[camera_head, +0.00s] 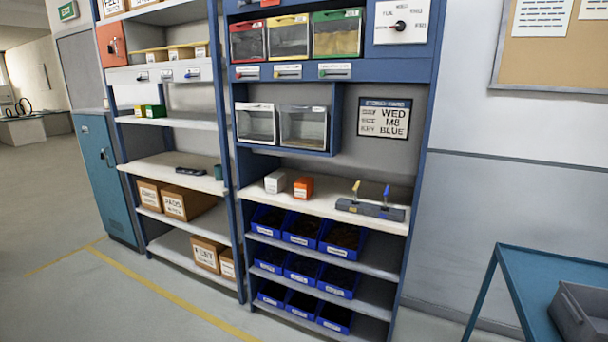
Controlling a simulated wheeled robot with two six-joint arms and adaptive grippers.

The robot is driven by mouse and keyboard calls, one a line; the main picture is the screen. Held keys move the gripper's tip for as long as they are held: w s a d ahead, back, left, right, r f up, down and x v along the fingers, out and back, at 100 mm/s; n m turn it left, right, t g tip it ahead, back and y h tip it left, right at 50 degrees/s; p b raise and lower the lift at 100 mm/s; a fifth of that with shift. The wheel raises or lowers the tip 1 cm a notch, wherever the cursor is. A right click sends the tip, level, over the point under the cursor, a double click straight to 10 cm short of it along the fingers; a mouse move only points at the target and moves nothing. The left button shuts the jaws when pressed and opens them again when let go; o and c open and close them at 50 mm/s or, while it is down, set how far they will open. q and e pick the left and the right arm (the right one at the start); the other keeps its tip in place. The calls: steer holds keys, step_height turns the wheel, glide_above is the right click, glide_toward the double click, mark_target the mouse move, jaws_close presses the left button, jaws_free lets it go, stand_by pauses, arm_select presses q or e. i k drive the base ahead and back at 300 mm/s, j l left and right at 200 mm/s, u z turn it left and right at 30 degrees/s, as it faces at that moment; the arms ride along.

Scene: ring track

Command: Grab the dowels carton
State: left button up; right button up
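A small white carton (275,182) and a small orange carton (303,187) stand side by side on the white middle shelf (340,203) of the right rack. A green carton (156,111) with a yellow and white one beside it stands on an upper shelf of the left rack. Brown labelled boxes (187,205) stand on the lower left shelves. The labels are too small to read, so I cannot tell which one is the dowels carton. Neither of my grippers is in view.
A grey holder with a yellow and a blue upright piece (370,208) stands right of the cartons. Blue bins (303,241) fill the shelves below. A blue table (545,262) with a grey tray (585,312) is at the lower right. Floor at the lower left is clear.

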mark_target(303, 187)
steer(key=i+j+z, duration=0.2)
steer(key=z, duration=0.2)
steer(key=i+j+z, duration=0.35)
steer(key=k+l, duration=0.05)
